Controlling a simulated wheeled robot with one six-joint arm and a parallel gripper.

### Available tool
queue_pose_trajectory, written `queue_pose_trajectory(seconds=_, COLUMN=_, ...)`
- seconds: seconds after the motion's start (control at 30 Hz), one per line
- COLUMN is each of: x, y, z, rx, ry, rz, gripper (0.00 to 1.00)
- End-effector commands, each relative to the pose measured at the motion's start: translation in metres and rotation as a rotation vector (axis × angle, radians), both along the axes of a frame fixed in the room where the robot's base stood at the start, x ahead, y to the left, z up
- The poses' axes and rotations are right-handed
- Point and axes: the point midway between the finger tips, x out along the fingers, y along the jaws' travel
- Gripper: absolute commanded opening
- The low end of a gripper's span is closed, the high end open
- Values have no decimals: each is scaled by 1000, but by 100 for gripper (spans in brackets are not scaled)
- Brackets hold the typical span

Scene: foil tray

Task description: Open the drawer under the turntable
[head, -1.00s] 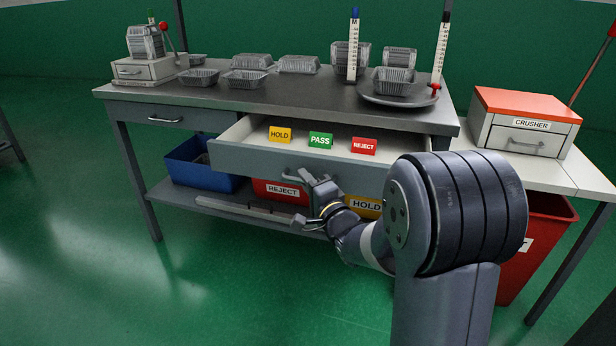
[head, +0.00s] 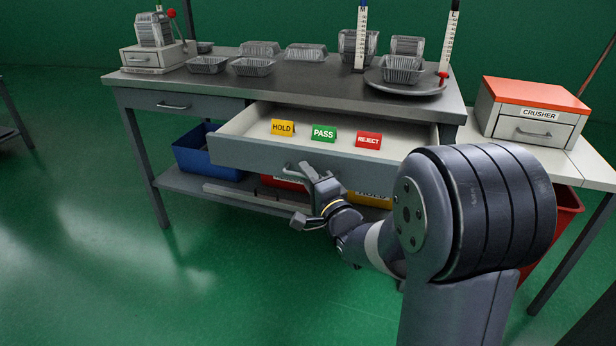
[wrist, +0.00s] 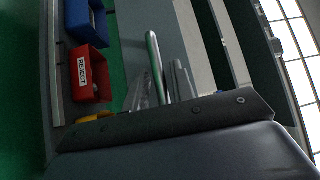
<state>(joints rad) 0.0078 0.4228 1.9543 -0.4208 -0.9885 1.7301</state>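The drawer (head: 250,156) under the turntable (head: 405,88) is pulled well out from the table. Its pale inside shows, with a yellow HOLD card (head: 282,127), a green PASS card (head: 323,133) and a red REJECT card (head: 368,140). My gripper (head: 306,172) is at the drawer's front and appears shut on the bar handle (head: 288,168), though the grip is partly hidden. In the wrist view the silver handle (wrist: 156,66) stands upright in the picture, close to the fingers.
A closed second drawer (head: 172,104) is at the left. A blue bin (head: 205,158) and the red and yellow bins stand on the shelf below. Foil trays (head: 252,66) lie on the tabletop. The green floor in front is clear.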

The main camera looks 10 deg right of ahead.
Motion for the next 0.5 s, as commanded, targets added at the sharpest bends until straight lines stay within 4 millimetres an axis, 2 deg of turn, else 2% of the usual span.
queue_pose_trajectory(seconds=0.1, x=0, y=0, z=0, rx=0, ry=0, rz=0, gripper=33)
queue_pose_trajectory(seconds=0.33, x=-1, y=0, z=0, rx=0, ry=0, rz=0, gripper=33)
queue_pose_trajectory(seconds=0.5, x=-14, y=-6, z=-1, rx=0, ry=1, rz=-1, gripper=33)
